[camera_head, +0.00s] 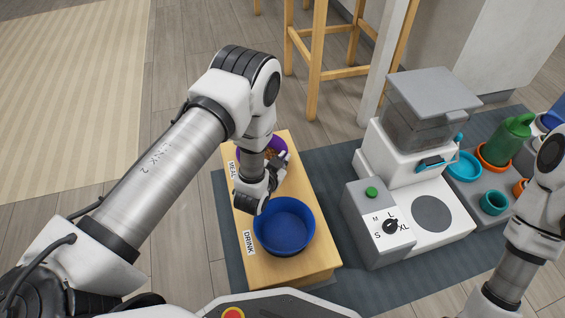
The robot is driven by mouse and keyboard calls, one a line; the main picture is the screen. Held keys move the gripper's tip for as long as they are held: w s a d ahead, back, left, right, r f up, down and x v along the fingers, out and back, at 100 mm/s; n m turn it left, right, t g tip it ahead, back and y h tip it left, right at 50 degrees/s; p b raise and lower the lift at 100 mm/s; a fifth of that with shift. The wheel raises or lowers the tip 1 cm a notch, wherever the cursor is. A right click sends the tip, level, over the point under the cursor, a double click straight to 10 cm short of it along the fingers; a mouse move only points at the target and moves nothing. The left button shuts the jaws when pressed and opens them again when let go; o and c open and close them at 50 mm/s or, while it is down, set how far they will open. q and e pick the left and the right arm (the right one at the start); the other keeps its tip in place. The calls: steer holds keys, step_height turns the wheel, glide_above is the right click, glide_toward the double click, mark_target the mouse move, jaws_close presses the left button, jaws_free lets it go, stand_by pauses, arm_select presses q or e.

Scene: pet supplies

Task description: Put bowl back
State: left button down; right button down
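A purple bowl (277,143) with brown food in it is at the far, MEAL-labelled end of the wooden stand (316,258). My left arm hides much of this bowl. My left gripper (284,160) is at the near right side of the purple bowl, by its rim. I cannot tell whether its fingers grip the rim. A blue bowl (285,228) sits upright in the near, DRINK-labelled end of the stand. My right arm shows at the right edge, and its gripper is out of view.
A white feeder machine (405,160) with a green button and an S-to-XL dial stands right of the stand. A grey tray (479,182) beyond it holds a green watering can (508,142) and small teal and orange dishes. A wooden stool (318,50) stands behind.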

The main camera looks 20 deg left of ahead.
arm_select(q)
steer(key=c, duration=1.3)
jaws_free()
steer(key=shift+r, duration=0.2)
steer(key=p+v, duration=0.5)
steer(key=v, duration=0.7)
steer(key=shift+f+p, duration=0.15)
steer(key=shift+p, duration=0.25)
